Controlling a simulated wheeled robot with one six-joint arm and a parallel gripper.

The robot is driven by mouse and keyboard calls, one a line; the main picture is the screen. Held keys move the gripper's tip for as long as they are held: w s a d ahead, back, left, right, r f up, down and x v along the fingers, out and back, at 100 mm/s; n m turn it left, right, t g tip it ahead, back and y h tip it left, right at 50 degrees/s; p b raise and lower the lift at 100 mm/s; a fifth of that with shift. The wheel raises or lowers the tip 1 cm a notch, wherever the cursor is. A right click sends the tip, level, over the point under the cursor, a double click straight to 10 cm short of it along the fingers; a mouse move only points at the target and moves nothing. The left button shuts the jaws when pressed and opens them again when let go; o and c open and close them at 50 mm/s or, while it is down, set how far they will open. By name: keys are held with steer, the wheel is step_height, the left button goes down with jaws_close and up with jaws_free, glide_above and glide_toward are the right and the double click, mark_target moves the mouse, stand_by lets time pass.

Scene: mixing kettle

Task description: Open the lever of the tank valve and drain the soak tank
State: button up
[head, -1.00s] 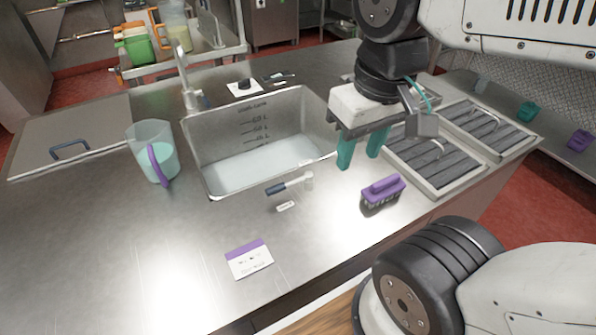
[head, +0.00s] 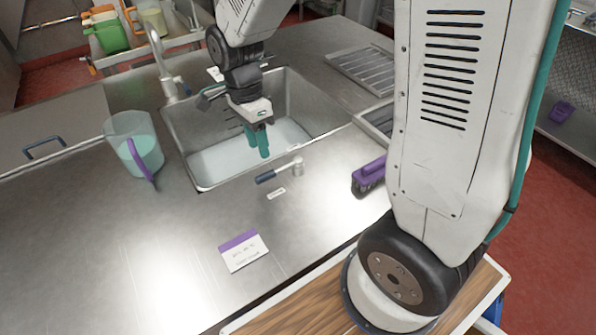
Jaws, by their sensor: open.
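The soak tank (head: 184,157) is a steel sink set into the counter, with pale liquid (head: 220,160) in it. The tank valve lever (head: 280,171) has a blue grip and a silver pivot, and lies on the counter just in front of the tank's front rim. Its grip points left, roughly along the rim. A small white label (head: 276,193) lies in front of it. My gripper (head: 258,150) has teal fingers pointing down over the front part of the tank, behind the lever and apart from it. It is open and holds nothing visible.
A clear jug (head: 130,130) with greenish liquid and a purple handle stands left of the tank. A tap (head: 160,60) rises behind. A purple brush (head: 370,175) lies right of the lever, partly behind my arm. A purple-edged card (head: 243,250) lies in front; the counter around it is clear.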

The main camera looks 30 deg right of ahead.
mark_target(264, 174)
steer(key=shift+s+f, duration=0.2)
steer(key=shift+f, duration=1.1)
steer(key=shift+s+f, duration=0.25)
steer(key=shift+f, duration=1)
steer(key=shift+s+f, duration=0.2)
steer(key=shift+f, duration=1.1)
steer(key=shift+f, duration=0.15)
